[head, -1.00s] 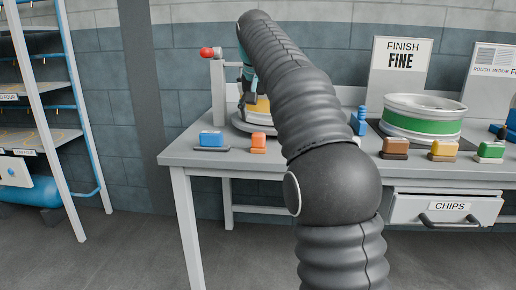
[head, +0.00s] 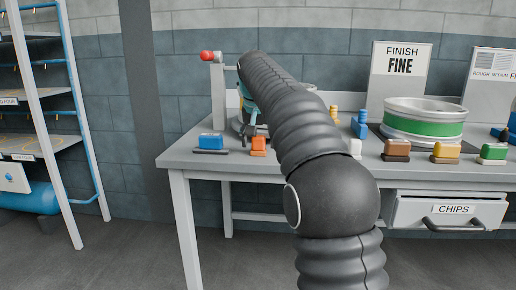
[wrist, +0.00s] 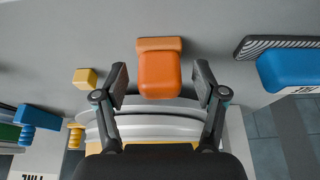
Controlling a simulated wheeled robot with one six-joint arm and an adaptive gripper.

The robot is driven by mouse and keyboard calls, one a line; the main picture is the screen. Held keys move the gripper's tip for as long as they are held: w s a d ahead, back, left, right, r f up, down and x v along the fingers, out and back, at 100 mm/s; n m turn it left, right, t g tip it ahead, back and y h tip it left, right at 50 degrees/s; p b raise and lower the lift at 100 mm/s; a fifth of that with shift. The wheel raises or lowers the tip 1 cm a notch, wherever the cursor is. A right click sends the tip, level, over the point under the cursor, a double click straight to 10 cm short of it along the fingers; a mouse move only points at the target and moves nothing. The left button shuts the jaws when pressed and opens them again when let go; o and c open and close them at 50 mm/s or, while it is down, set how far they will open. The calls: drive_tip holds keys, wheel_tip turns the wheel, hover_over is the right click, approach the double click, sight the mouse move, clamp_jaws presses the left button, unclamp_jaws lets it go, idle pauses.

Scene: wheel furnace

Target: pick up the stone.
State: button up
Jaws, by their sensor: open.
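An orange stone (head: 258,144) sits on the grey bench near its front edge. In the wrist view this orange stone (wrist: 159,75) shows between the two dark fingers, with a gap on each side. My gripper (wrist: 160,84) is open and empty. In the head view my gripper (head: 251,131) is just above and behind the orange stone, partly hidden by my arm. Other block-shaped pieces stand on the bench: a blue one (head: 211,141) on a dark base, a brown and orange one (head: 396,149), a yellow one (head: 446,152) and a green one (head: 493,152).
A wheel on a stand shows in the wrist view (wrist: 150,122), close to the fingers. A wheel with a green band (head: 423,127) lies at the right of the bench. A post with a red knob (head: 208,56) stands at the left. A shelf rack (head: 40,110) is farther left.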

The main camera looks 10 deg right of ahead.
sight(258, 135)
drive_tip(key=c, duration=1.3)
drive_tip(key=shift+r, duration=0.2)
drive_tip(key=shift+c, duration=0.2)
wheel_tip(258, 135, up, 5)
drive_tip(key=shift+f+p, duration=0.15)
drive_tip(key=shift+p, duration=1.1)
drive_tip(key=s+d+r, duration=0.2)
drive_tip(key=d+r, duration=0.1)
drive_tip(key=d, duration=0.2)
drive_tip(key=s+d+r+p, duration=0.1)
drive_tip(key=s+d+r, duration=0.2)
drive_tip(key=d, duration=0.2)
drive_tip(key=shift+d, duration=0.3)
